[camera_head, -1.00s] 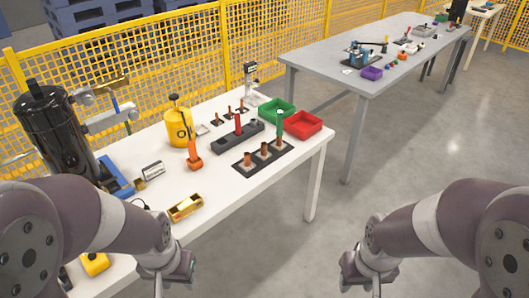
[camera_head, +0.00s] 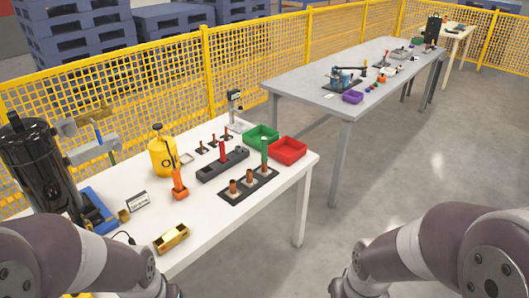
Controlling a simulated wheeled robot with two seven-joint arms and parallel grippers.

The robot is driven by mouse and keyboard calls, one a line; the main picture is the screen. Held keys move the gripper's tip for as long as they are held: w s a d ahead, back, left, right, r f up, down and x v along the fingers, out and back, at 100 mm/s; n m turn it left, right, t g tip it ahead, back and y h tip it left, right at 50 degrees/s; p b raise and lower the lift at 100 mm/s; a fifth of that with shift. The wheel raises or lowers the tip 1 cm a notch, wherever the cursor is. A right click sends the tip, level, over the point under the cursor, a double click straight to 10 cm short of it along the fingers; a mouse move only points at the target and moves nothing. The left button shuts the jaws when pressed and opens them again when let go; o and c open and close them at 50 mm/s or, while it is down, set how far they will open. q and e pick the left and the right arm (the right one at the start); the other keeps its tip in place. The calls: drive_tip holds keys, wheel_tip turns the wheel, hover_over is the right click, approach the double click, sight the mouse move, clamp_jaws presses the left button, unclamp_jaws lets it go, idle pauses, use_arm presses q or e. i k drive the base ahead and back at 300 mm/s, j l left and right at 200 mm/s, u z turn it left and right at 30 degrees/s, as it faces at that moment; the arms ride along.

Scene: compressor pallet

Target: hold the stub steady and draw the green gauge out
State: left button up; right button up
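The green gauge (camera_head: 265,152) stands upright in the rearmost of three copper stubs on a dark plate (camera_head: 232,195) near the right end of the white table. That stub (camera_head: 264,169) shows below the gauge. The middle stub (camera_head: 249,176) and the front stub (camera_head: 234,187) have nothing standing in them. My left arm comes in at the bottom left and my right arm at the bottom right. Both are well short of the plate, and their grippers are cut off below the bottom edge.
A red gauge (camera_head: 222,151) stands in a dark block (camera_head: 215,170). Green (camera_head: 261,133) and red (camera_head: 288,150) bins sit behind the plate. A yellow canister (camera_head: 163,158), an orange tool (camera_head: 179,184) and a gold block (camera_head: 171,238) stand left. The table's front right is clear.

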sight(263, 159)
drive_tip(key=i+l+u, duration=0.35)
drive_tip(key=i+l, duration=0.2)
drive_tip(key=i+l+u, duration=0.15)
drive_tip(key=i+l, duration=0.2)
drive_tip(key=i+l+u, duration=0.15)
drive_tip(key=i+l, duration=0.15)
drive_tip(key=i+l+u, duration=0.15)
drive_tip(key=l, duration=0.35)
drive_tip(key=i+l+u, duration=0.2)
drive_tip(key=i+l, duration=0.15)
drive_tip(key=i+l+u, duration=0.15)
drive_tip(key=l, duration=0.4)
drive_tip(key=i, duration=0.05)
